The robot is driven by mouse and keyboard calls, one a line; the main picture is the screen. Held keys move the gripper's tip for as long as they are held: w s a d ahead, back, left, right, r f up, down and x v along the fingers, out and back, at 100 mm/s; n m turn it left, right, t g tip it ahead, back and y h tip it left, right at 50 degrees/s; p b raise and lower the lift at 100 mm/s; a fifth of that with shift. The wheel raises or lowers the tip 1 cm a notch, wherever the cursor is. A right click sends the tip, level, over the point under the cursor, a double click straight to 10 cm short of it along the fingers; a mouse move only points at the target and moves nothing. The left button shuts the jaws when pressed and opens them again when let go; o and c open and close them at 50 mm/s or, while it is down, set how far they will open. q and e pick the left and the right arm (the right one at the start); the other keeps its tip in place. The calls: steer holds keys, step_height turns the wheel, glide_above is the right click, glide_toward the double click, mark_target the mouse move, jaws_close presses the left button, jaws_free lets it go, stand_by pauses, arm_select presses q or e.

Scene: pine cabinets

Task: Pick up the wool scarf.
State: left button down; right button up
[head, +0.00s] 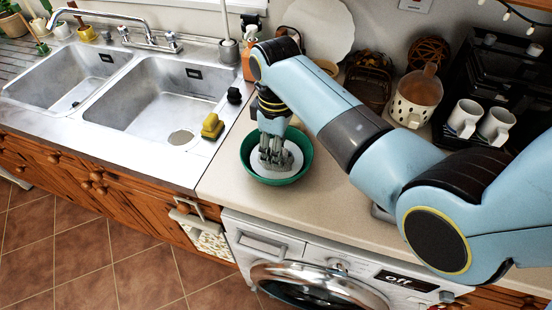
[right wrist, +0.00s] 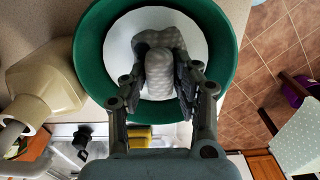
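The wool scarf (right wrist: 158,72) is a light grey, knitted-looking bundle. It lies on a white round surface (right wrist: 118,50) inside a green bowl (right wrist: 88,42). In the head view the green bowl (head: 247,168) stands on the beige counter, right of the sink, and my gripper mostly hides the scarf. My right gripper (head: 272,158) reaches down into the bowl from above. In the right wrist view its fingers (right wrist: 157,98) are apart, one on each side of the scarf, with narrow gaps visible beside its near part. My left gripper is not in view.
A double steel sink (head: 165,95) lies left, with a yellow sponge (head: 212,126) at its edge. A soap bottle (head: 249,60) stands behind the bowl. A spotted pot (head: 412,100) and white mugs (head: 464,118) stand right. Bare counter (head: 325,205) lies right of the bowl.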

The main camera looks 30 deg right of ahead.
jaws_close()
